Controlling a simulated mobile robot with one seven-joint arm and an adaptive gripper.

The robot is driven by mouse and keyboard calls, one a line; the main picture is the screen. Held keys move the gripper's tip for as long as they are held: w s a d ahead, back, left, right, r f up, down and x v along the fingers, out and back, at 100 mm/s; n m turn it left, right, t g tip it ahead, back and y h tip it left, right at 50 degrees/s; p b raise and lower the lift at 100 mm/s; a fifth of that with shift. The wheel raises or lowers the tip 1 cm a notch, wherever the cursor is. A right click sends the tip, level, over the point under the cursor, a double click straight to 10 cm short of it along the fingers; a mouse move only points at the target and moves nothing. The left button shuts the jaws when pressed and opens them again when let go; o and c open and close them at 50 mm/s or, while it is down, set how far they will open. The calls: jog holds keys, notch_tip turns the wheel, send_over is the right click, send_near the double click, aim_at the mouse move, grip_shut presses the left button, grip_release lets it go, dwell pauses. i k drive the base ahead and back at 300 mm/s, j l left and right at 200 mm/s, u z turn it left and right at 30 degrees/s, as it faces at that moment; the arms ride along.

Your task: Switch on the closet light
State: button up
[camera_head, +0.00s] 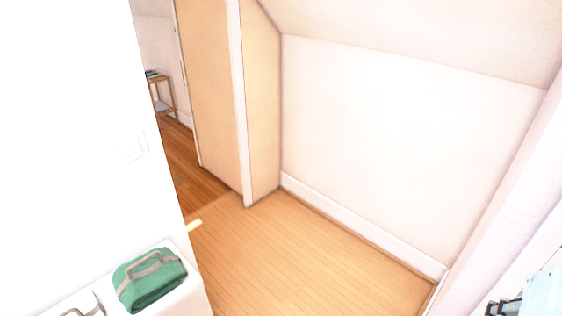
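A faint switch-like plate (139,147) shows on the bright white wall (70,130) at the left. The wall is so washed out that I cannot tell the plate's details or whether it is on or off. No lamp shows in this view. I cannot make out my gripper in the picture.
A green bag (150,284) with grey straps lies on a white surface (192,302) at lower left. The wooden floor (290,260) ahead is clear. A tan partition (213,90) stands at the back. Dark and pale blue items (543,295) are cut off at lower right.

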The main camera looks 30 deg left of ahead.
aim_at(132, 146)
jog(key=u, duration=2.7)
